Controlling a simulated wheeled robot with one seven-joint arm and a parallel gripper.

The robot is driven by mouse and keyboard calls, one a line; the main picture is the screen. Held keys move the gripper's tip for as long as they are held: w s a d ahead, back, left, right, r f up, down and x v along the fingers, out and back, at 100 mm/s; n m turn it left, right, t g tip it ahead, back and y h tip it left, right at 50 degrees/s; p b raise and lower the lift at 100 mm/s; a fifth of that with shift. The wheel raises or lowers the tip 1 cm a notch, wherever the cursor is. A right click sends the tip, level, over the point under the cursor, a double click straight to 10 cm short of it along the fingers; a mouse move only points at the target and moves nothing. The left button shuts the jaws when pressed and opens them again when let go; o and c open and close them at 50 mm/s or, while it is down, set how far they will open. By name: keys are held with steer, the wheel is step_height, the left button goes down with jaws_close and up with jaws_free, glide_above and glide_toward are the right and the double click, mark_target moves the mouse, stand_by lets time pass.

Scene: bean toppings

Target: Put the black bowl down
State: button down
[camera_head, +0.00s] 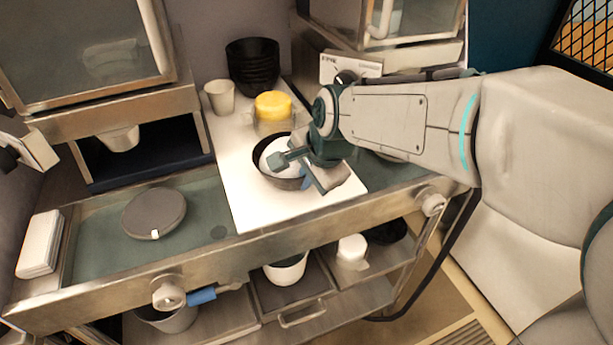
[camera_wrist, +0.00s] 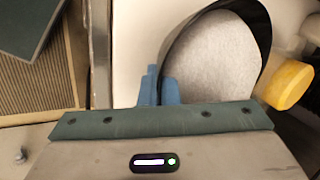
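The black bowl (camera_head: 258,162) holds a smooth, pale round mass (camera_head: 272,153) and is over the white board on the counter. Whether its base touches the board is hidden. My gripper (camera_head: 305,179) is at the bowl's near right side. In the wrist view, the blue fingers (camera_wrist: 161,88) are close together at the bowl's left edge, apparently with the rim between them. The bowl's dark rim (camera_wrist: 264,35) curves around the pale mass in that view. My arm covers part of the bowl's right side in the head view.
The white board (camera_head: 240,200) has bare room at its front left. Behind the bowl are a yellow-topped container (camera_head: 273,105), a pale cup (camera_head: 219,97) and a stack of black bowls (camera_head: 252,66). A grey round lid (camera_head: 153,213) lies at left.

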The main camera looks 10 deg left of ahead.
steer(key=shift+f, duration=0.1)
steer(key=c, duration=1.7)
jaws_free()
steer(key=v, duration=1.2)
steer(key=s+d+f+n+h, duration=0.1)
steer(key=s+d+f+n, duration=0.1)
steer(key=d+f, duration=0.2)
steer(key=s+d+f+n+h, duration=0.1)
steer(key=s+d+f+n, duration=0.2)
steer(key=d+f, duration=0.2)
steer(key=s+d+f+n+h, duration=0.1)
steer(key=s+d+f+n, duration=0.2)
steer(key=d, duration=0.7)
steer(key=shift+d+f+h, duration=0.1)
steer(key=shift+f+h, duration=0.2)
steer(key=shift+f, duration=0.4)
